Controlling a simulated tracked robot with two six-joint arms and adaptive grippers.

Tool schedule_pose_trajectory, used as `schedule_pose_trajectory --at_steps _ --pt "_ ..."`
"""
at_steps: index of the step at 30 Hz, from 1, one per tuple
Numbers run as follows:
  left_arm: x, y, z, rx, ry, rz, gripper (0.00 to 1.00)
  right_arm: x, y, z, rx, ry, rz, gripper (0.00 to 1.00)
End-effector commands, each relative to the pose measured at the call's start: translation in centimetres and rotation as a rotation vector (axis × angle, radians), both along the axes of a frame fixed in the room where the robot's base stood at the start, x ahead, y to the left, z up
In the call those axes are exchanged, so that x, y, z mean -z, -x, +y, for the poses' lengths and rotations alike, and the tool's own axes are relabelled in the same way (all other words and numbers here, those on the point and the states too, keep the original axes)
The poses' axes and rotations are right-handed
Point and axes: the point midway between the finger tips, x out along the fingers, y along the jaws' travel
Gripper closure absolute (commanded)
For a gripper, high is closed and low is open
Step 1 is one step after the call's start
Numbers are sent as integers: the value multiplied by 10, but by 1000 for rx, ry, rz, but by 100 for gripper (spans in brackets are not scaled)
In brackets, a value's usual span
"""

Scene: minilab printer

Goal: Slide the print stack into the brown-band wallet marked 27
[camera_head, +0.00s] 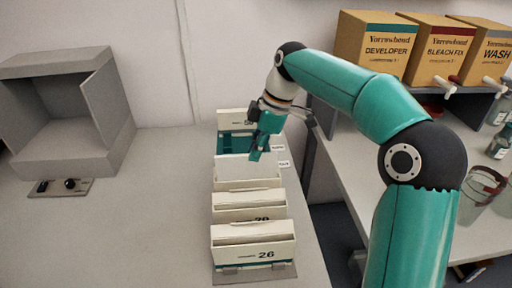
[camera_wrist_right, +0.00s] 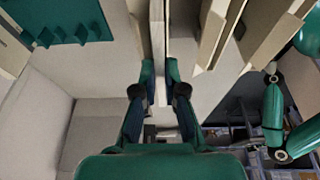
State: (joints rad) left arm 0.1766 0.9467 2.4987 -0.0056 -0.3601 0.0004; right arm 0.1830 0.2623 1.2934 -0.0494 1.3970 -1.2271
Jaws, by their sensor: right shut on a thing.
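My right gripper (camera_head: 258,152) is over the row of cream wallets, fingers pointing down. It is shut on a thin pale upright stack, which shows between the fingers in the wrist view (camera_wrist_right: 157,45). In the head view, a plain pale panel (camera_head: 235,168) stands just below the fingertips, probably this stack. Its lower edge meets a cream wallet (camera_head: 247,185); I cannot tell whether it is inside it. The front wallet (camera_head: 240,254) has a teal band and reads 26. The one behind it (camera_head: 238,214) has a partly hidden number. I cannot read a 27. My left gripper is not in view.
A teal-banded wallet (camera_head: 230,117) stands at the row's back. A grey open-fronted box (camera_head: 60,160) stands on the left bench, with a small control plate (camera_head: 55,188) before it. Yellow chemical boxes (camera_head: 376,42) stand on the right shelf. The bench left of the wallets is clear.

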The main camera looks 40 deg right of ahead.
Motion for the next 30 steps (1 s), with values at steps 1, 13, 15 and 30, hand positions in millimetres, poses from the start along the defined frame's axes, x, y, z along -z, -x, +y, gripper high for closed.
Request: schedule_pose_trajectory --at_steps 1,13,15,30 --pt "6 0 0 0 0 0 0 6 0 0 0 0 0 100" --pt "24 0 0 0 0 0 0 32 0 0 0 0 -1 100" --pt "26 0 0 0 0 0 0 35 0 0 0 0 -1 100" --pt "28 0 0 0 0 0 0 38 0 0 0 0 -1 84"
